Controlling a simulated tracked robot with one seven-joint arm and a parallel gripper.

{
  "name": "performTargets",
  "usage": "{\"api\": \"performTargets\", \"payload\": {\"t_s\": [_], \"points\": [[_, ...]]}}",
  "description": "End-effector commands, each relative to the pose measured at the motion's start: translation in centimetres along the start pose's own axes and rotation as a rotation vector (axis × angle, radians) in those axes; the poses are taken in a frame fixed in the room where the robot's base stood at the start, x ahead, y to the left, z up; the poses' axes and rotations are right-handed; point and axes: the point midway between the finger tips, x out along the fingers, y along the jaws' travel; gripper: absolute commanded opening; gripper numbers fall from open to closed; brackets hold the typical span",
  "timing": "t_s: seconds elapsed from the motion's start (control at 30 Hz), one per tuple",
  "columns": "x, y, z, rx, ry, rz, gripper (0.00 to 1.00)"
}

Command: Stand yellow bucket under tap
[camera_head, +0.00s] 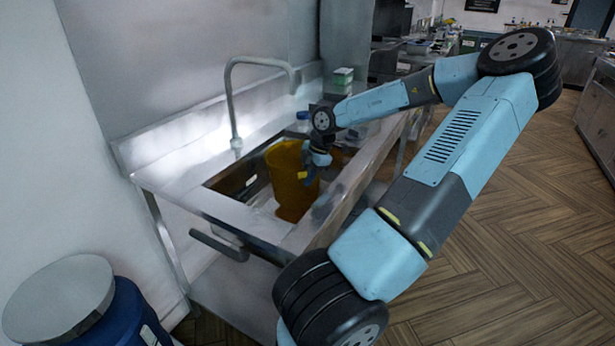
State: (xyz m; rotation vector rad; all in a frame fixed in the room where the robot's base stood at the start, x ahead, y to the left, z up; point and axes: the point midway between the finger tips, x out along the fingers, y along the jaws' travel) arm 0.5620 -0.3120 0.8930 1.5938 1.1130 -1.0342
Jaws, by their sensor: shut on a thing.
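The yellow bucket (288,176) is upright in the sink basin (240,188), at its right part. The grey tap (233,100) rises behind the basin, and its curved spout ends above and close to the bucket's rim in the picture. I cannot tell whether the spout is directly over the bucket's mouth. My gripper (310,172) is shut on the bucket's right side near the rim. The bucket's base is low in the basin, and I cannot tell whether it touches the bottom.
A blue-capped bottle (302,122) and a green-and-white box (343,77) stand behind the bucket. The steel counter's front edge (215,208) runs before the basin. A blue drum (120,318) stands at the lower left. The wooden floor at right is clear.

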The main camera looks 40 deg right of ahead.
Motion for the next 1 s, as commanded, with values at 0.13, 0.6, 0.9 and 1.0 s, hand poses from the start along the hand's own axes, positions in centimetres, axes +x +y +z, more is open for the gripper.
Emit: {"api": "performTargets", "payload": {"t_s": [0.13,0.6,0.9,1.0], "points": [[0.3,0.0,0.0,-0.001,0.000,0.000,0.00],[1.1,-0.2,0.2,-0.001,0.000,0.000,0.17],[1.1,-0.2,0.2,-0.001,0.000,0.000,0.39],[1.1,-0.2,0.2,-0.001,0.000,0.000,0.39]]}}
